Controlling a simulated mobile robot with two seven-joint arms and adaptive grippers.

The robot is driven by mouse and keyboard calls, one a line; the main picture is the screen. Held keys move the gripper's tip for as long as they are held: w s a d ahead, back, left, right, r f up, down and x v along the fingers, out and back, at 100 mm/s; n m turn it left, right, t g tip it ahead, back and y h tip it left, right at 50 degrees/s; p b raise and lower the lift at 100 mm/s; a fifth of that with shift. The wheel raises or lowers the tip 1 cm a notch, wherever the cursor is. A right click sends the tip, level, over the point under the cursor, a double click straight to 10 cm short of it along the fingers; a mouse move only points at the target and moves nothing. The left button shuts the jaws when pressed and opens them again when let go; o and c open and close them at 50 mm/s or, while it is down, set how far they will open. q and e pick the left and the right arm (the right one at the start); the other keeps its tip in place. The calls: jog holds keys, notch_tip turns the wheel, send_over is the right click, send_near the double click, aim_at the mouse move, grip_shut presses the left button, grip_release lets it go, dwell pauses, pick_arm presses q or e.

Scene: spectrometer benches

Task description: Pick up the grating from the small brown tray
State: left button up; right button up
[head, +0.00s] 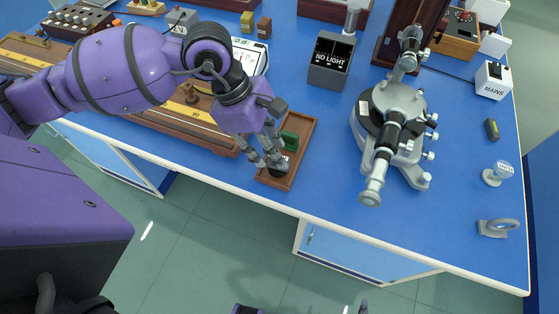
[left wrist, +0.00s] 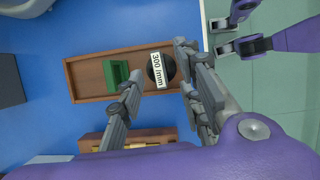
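The small brown tray (head: 303,150) lies near the bench's front edge. In the left wrist view the tray (left wrist: 88,97) holds an upright green block (left wrist: 115,75) and a round black grating (left wrist: 154,74) with a white "300 /mm" label. In the head view my left gripper (head: 270,167) points down over the tray's front end, hiding most of the grating; the green block (head: 290,141) shows behind. In the left wrist view its fingers (left wrist: 160,62) are apart, one on each side of the grating; contact is not clear. Fingertips of my right gripper (head: 355,309) show apart at the bottom edge.
A long wooden bench with a yellow scale (head: 196,117) lies left of the tray. A "NO LIGHT" meter (head: 329,68) stands behind it. A spectrometer (head: 393,125) stands to the right. Blue bench top is clear between tray and spectrometer.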

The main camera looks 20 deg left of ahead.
pick_arm(q)
jog(key=x, duration=0.4)
jog(key=shift+f, duration=0.1)
jog(key=shift+c, duration=0.5)
grip_shut()
